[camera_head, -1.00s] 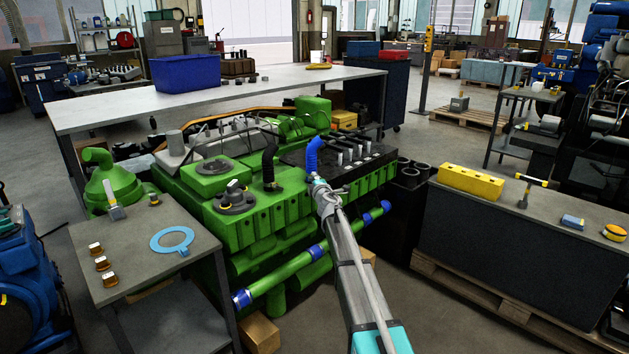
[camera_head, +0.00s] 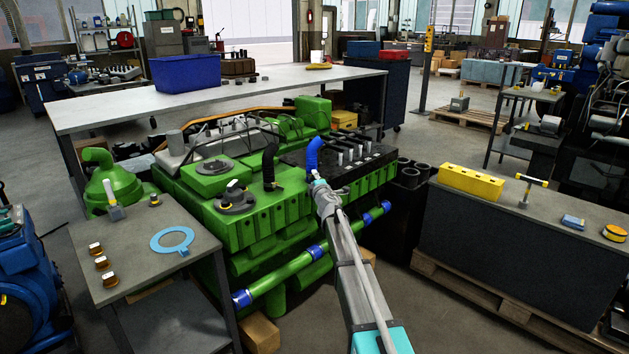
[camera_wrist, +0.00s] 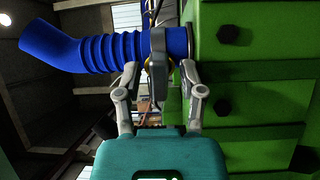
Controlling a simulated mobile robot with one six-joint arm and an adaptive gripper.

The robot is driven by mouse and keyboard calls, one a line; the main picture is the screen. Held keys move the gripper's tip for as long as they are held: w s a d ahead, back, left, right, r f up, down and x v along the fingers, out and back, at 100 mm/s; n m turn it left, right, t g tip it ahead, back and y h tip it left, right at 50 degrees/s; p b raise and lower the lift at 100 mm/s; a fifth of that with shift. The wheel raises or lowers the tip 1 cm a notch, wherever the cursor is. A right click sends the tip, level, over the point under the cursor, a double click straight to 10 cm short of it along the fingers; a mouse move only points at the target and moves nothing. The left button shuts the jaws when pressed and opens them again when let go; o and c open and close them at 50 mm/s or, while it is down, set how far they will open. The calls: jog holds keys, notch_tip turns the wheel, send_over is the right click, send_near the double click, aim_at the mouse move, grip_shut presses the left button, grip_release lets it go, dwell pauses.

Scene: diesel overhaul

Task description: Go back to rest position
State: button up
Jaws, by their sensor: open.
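My arm reaches over the near side of the green engine (camera_head: 262,228). My gripper (camera_head: 316,178) is beside the blue corrugated hose (camera_head: 313,154), which stands upright on the engine's top. In the wrist view my gripper (camera_wrist: 160,85) is open, with its two fingers apart. The blue hose (camera_wrist: 105,50) runs across just beyond the fingertips, with a clamp-like band (camera_wrist: 157,58) at its end by the green block (camera_wrist: 255,75). I cannot tell whether the fingertips touch the hose.
A side table (camera_head: 205,247) with a blue ring (camera_head: 172,239) and several small parts stands at left. A bench (camera_head: 450,205) with a yellow block (camera_head: 470,181) stands at right. Black pipe (camera_head: 270,165) rises beside the hose. Floor shows between engine and right bench.

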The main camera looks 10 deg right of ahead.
jog(key=shift+s+d, duration=0.1)
jog(key=shift+s, duration=1.05)
jog(key=o, duration=0.6)
jog(key=shift+o, duration=0.2)
jog(key=shift+s, duration=0.1)
jog(key=s, duration=0.4)
jog(key=shift+s+d, duration=0.25)
jog(key=shift+s, duration=0.1)
